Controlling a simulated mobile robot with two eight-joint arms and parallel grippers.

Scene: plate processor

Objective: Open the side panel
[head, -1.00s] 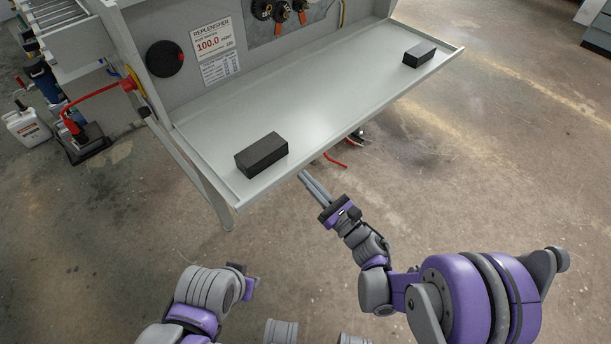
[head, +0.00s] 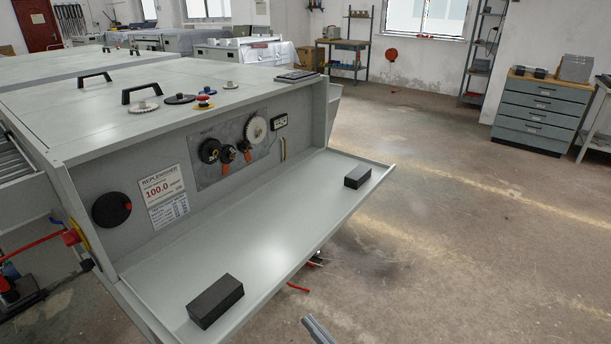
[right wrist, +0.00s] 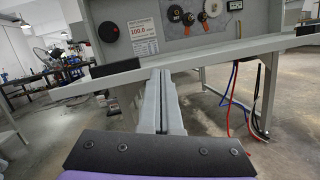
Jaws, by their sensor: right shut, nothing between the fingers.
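The side panel (head: 262,235) of the grey plate processor is folded down and lies nearly flat, like a shelf, with its inner face up. Two black blocks sit on it, one at the near end (head: 215,301) and one at the far end (head: 357,177). My right gripper (head: 318,328) shows only by its fingertips at the bottom edge of the head view, just outside the panel's front edge. In the right wrist view its fingers (right wrist: 161,100) are shut and empty, pointing toward the panel's edge (right wrist: 215,52). My left gripper is out of view.
The processor's opened side shows dials (head: 228,151), a black round knob (head: 111,209) and a replenisher label (head: 164,197). Red and blue hoses (right wrist: 250,100) hang under the panel. Open floor (head: 450,230) lies to the right, with a drawer cabinet (head: 541,110) beyond.

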